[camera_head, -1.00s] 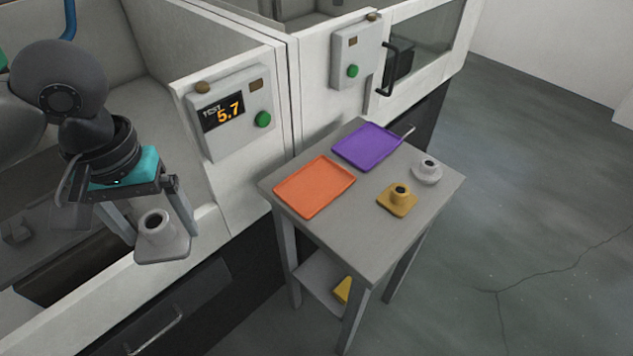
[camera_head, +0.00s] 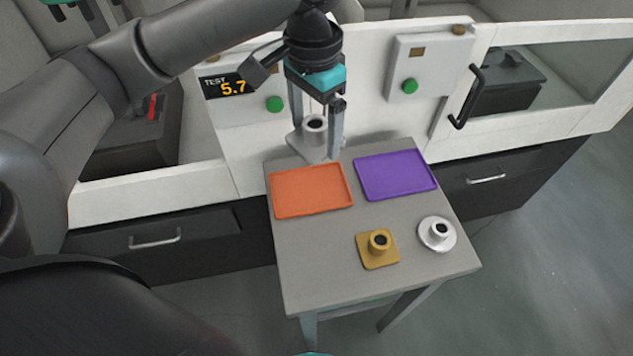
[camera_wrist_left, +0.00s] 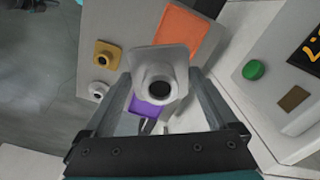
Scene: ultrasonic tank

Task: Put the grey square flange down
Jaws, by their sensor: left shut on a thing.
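The grey square flange (camera_head: 314,138) has a square base and a round hub with a dark bore. My left gripper (camera_head: 318,135) is shut on it, with one finger on each side. It hangs at the back edge of the small table, behind the orange tray (camera_head: 311,191); I cannot tell its exact height above the table. In the left wrist view the flange (camera_wrist_left: 160,72) sits between the fingers and covers part of the orange tray (camera_wrist_left: 183,36) and the purple tray (camera_wrist_left: 146,107). My right gripper is not in view.
The purple tray (camera_head: 396,175) lies right of the orange tray; both are empty. A gold square flange (camera_head: 378,250) and a silver round flange (camera_head: 437,234) stand on the table's (camera_head: 318,270) front half. A white cabinet with control boxes (camera_head: 430,75) rises behind the table.

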